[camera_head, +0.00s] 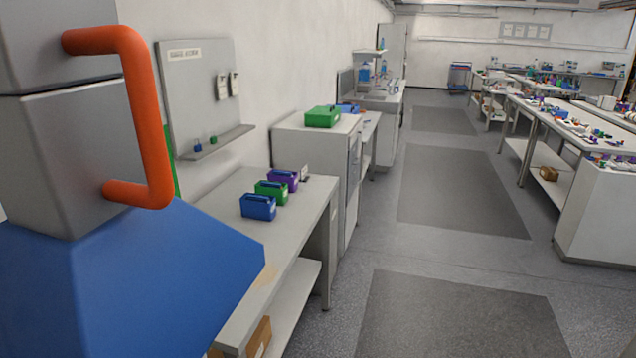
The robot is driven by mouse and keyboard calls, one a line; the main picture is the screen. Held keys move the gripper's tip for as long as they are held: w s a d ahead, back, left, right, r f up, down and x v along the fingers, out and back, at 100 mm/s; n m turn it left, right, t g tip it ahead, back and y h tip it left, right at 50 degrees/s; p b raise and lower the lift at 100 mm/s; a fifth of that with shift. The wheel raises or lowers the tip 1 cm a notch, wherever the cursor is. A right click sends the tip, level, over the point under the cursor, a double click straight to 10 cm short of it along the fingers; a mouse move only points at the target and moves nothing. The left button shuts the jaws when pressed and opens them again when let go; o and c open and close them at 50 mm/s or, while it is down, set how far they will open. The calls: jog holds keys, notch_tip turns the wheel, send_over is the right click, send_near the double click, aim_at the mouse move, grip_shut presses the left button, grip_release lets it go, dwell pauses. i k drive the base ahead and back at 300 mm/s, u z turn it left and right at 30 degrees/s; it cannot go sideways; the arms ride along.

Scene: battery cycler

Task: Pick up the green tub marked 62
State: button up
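A small green tub (271,194) stands on the light grey bench (233,190) along the left wall. It is in a row between a blue tub (258,207) in front and a purple tub (283,181) behind. Another, larger-looking green tub (322,117) sits on top of the grey cabinet beyond the bench. I cannot read a number on either green tub, so I cannot tell which is marked 62. My gripper is not identifiable in this view.
Large grey blocks with an orange handle (146,105) and a blue shape hide the left side; whether they are mine is unclear. A wall panel (200,85) with a shelf rises behind the bench. The aisle (460,190) is clear. Cluttered benches (600,215) stand at right.

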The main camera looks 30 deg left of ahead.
aim_at(281, 195)
jog(key=u, duration=0.4)
jog(key=i, duration=1.25)
jog(key=u, duration=0.95)
jog(key=i, duration=1.35)
jog(key=u, duration=2.2)
